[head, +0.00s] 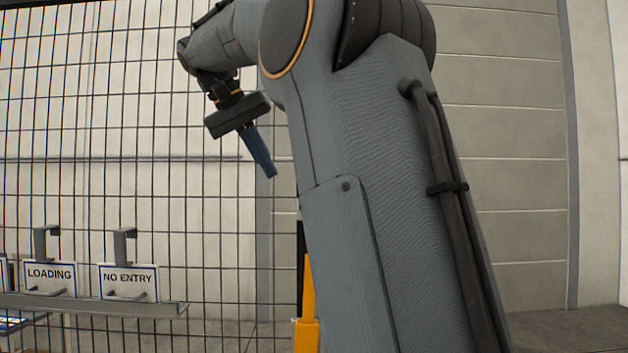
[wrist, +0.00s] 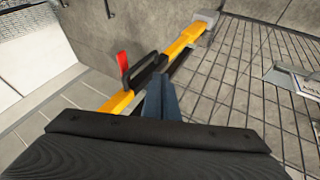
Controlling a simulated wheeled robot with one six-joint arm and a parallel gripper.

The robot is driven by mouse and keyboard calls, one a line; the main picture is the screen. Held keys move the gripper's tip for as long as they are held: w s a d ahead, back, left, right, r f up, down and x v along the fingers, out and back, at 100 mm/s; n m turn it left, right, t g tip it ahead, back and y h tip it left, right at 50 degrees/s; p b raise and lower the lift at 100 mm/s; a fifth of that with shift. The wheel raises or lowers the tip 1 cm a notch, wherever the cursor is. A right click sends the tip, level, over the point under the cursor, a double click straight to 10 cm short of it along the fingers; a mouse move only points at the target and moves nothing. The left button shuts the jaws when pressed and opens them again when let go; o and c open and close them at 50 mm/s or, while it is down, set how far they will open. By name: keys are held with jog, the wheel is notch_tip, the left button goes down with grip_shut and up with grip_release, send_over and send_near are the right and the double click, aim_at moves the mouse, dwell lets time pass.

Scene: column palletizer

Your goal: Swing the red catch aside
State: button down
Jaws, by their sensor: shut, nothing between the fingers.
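The red catch (wrist: 123,66) stands upright on a yellow bar (wrist: 117,103) in the wrist view, beside a dark handle-like bracket (wrist: 146,70). My gripper (wrist: 161,82) is shut and empty, its blue fingers pointing toward the bar just right of the bracket and the catch. I cannot tell how far above the bar the fingertips are. In the head view my gripper (head: 270,172) hangs in the air, fingers pointing down to the right. A yellow post (head: 307,290) shows below it, partly behind my arm. The red catch is not visible in the head view.
A wire mesh fence (head: 150,190) spans the left of the head view. A shelf (head: 100,306) there carries signs reading LOADING (head: 50,277) and NO ENTRY (head: 128,280). The yellow bar ends at a grey block (wrist: 211,22). Mesh lies right of it.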

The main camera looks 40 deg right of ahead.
jog(key=shift+m, duration=0.7)
jog(key=r, duration=0.1)
jog(key=s+r, duration=0.1)
jog(key=r, duration=0.2)
jog(key=shift+s+d, duration=0.35)
jog(key=s+d+f+p, duration=0.2)
jog(key=d+f, duration=0.6)
jog(key=d, duration=0.1)
jog(key=shift+s+d, duration=0.1)
jog(key=shift+s, duration=0.05)
